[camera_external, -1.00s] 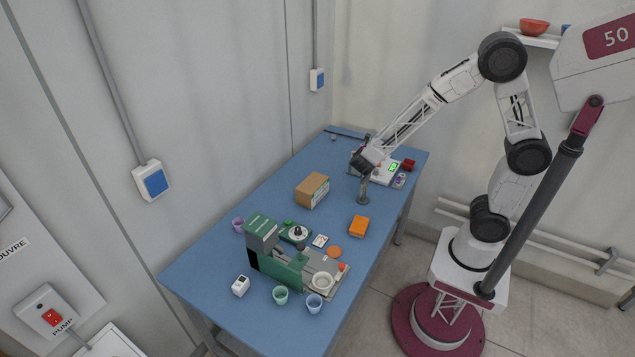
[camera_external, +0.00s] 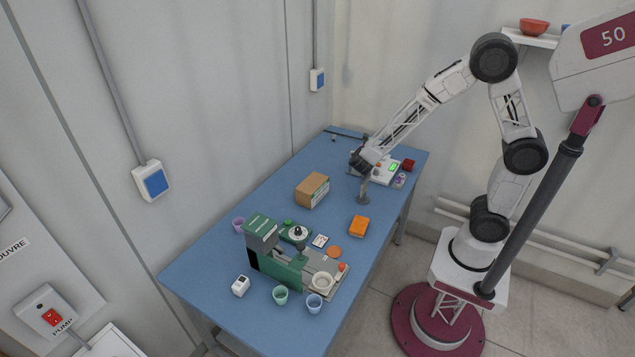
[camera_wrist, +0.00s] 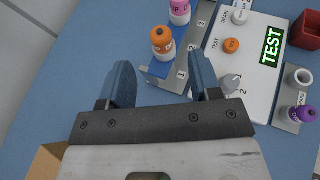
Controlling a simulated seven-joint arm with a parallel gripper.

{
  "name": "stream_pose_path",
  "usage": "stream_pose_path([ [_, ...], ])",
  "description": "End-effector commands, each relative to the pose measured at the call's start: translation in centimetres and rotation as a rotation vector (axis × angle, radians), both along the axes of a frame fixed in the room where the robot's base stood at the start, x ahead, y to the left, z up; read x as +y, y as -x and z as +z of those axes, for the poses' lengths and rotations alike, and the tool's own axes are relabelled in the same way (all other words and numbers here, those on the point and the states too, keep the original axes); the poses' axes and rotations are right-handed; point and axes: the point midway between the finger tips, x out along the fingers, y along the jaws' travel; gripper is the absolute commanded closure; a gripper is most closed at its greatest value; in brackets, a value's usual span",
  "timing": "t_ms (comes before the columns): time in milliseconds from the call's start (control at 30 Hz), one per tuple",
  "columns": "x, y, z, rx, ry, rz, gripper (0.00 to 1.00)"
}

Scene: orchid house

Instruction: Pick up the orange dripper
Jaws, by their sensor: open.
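In the external view my gripper (camera_external: 362,161) is over the far part of the blue table; the dripper is too small or hidden there to make out.
A white tester (camera_wrist: 245,60) with a green TEST screen lies right of the rack. A purple dripper (camera_wrist: 303,113) sits in a grey holder beside it. A red box (camera_external: 408,165), a cardboard box (camera_external: 312,190) and a green machine (camera_external: 285,268) also stand on the blue table (camera_external: 215,285).

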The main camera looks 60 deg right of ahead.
Motion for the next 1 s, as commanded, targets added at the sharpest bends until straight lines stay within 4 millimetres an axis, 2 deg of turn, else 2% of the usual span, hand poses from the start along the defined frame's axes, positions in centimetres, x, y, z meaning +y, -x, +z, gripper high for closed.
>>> stream_pose_path([
  [367,-0.2,-0.1,-0.1,0.000,0.000,0.000,0.42],
  [800,-3.5,-1.7,-1.4,0.000,0.000,-0.002,0.42],
  [1000,-4.4,-2.1,-1.8,0.000,-0.001,-0.001,0.42],
])
